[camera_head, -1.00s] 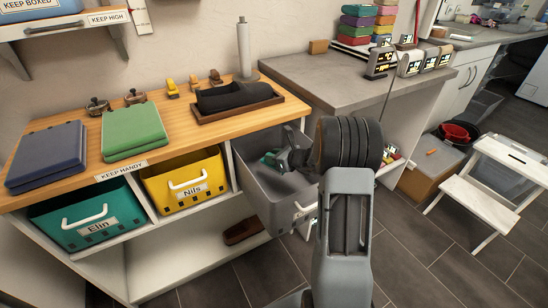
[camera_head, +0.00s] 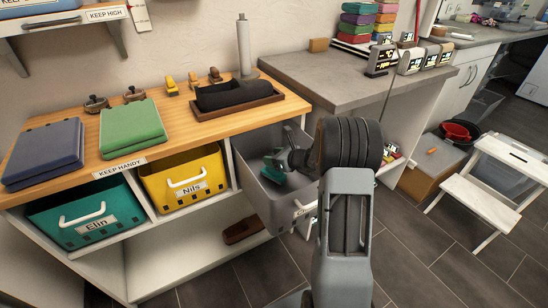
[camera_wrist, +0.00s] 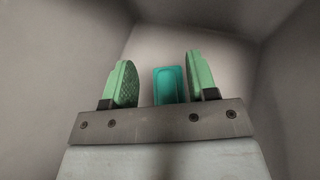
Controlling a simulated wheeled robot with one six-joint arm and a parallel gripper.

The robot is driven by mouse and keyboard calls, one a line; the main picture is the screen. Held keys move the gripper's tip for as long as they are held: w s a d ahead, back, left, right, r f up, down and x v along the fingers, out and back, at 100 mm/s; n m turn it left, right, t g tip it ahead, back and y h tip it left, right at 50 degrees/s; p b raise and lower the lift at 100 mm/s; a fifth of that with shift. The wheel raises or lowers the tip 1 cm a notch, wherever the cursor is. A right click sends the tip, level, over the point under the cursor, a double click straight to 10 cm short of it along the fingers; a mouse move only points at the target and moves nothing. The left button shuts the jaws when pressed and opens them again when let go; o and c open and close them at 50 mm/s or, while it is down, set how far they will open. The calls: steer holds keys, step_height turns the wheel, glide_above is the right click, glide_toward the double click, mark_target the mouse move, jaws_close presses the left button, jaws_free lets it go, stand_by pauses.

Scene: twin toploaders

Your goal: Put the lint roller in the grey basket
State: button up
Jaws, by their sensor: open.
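The grey basket (camera_head: 262,203) is pulled out from the right bay of the shelf unit, open at the top. My gripper (camera_head: 272,165) reaches down into it. In the wrist view my gripper (camera_wrist: 160,62) has its two green fingers spread apart. A teal block-like thing (camera_wrist: 170,86) shows between and beyond them, with gaps on both sides. It also shows inside the basket in the head view (camera_head: 274,181). It may be the lint roller, but I cannot tell its full shape. Pale basket walls surround the fingers in the wrist view.
A yellow basket (camera_head: 187,193) marked Nils and a teal basket (camera_head: 88,222) marked Elin sit to the left. The wooden top (camera_head: 185,125) above holds folded cloths and a dark tray. A grey counter (camera_head: 340,85) and a white step stool (camera_head: 490,185) stand right.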

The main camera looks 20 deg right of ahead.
steer(key=shift+r, duration=0.25)
steer(key=p+v, duration=0.3)
steer(key=v, duration=0.9)
steer(key=shift+r, duration=0.3)
steer(key=s+a+r+n+g+y+p, duration=0.1)
steer(key=s+a+r+n+g+p, duration=0.3)
steer(key=a+r+n, duration=0.3)
steer(key=s+a+r+n+g+p, duration=0.3)
steer(key=a+r+n+p, duration=0.3)
steer(key=a+r, duration=0.1)
steer(key=s+a+r+n+g+h+p, duration=0.1)
steer(key=s+r+n+h+p, duration=0.6)
steer(key=n, duration=1)
steer(key=shift+s+a+r+p, duration=0.8)
steer(key=shift+s+r+p, duration=0.7)
steer(key=shift+s+r, duration=1.2)
